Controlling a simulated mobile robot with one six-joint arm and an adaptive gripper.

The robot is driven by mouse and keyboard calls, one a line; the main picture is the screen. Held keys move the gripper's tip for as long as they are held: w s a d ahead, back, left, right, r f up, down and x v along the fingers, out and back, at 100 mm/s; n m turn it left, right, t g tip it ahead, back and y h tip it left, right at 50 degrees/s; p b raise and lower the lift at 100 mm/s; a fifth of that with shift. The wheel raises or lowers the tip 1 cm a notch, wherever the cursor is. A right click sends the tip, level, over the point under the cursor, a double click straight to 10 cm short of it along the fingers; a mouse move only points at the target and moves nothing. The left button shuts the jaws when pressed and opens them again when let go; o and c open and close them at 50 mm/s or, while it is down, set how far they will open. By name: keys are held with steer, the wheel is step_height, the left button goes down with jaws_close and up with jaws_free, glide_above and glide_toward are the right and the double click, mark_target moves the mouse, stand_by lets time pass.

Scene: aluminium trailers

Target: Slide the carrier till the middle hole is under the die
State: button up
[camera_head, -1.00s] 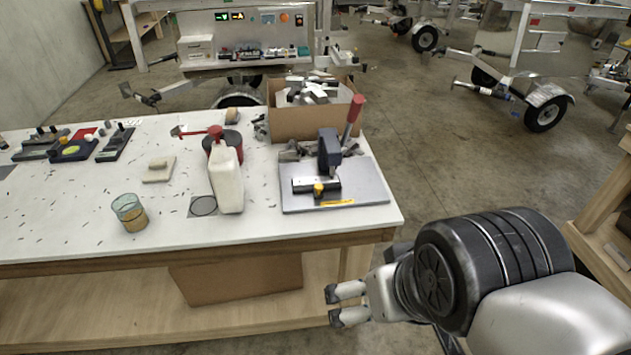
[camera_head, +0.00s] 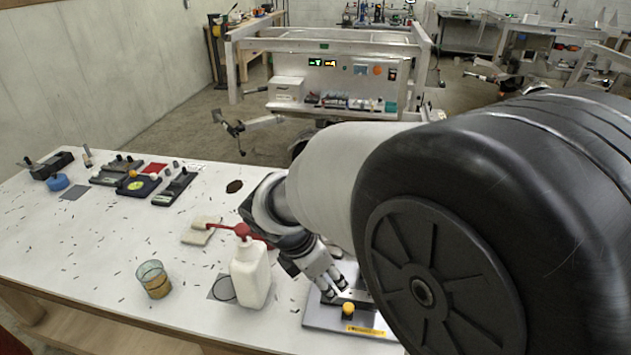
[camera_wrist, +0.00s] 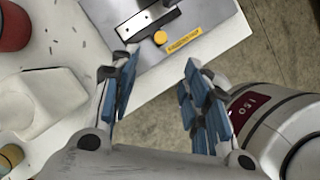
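The carrier (camera_wrist: 150,18) shows in the wrist view as a silver bar with small dark holes, beside a dark strip. A round yellow knob (camera_wrist: 160,38) sits at its near side; the knob also shows in the head view (camera_head: 348,309). The carrier is on a grey base plate (camera_wrist: 206,12) with a yellow label (camera_wrist: 184,39). The die and press body are hidden by my arm in the head view and out of the wrist view, so which hole is under the die cannot be told. My gripper (camera_wrist: 160,62) is open and empty, its blue-padded fingers apart near the knob.
A white bottle with a red pump (camera_head: 251,272) stands left of the base plate, close to my gripper. A cup (camera_head: 154,280) and a beige block (camera_head: 201,230) are farther left. The table edge and floor (camera_wrist: 275,60) lie right of the plate in the wrist view.

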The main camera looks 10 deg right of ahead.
mark_target(348, 307)
steer(key=b+x, duration=0.7)
steer(key=x, duration=1)
steer(key=shift+s+f, duration=0.1)
steer(key=shift+f, duration=0.1)
steer(key=shift+c, duration=0.5)
jaws_close()
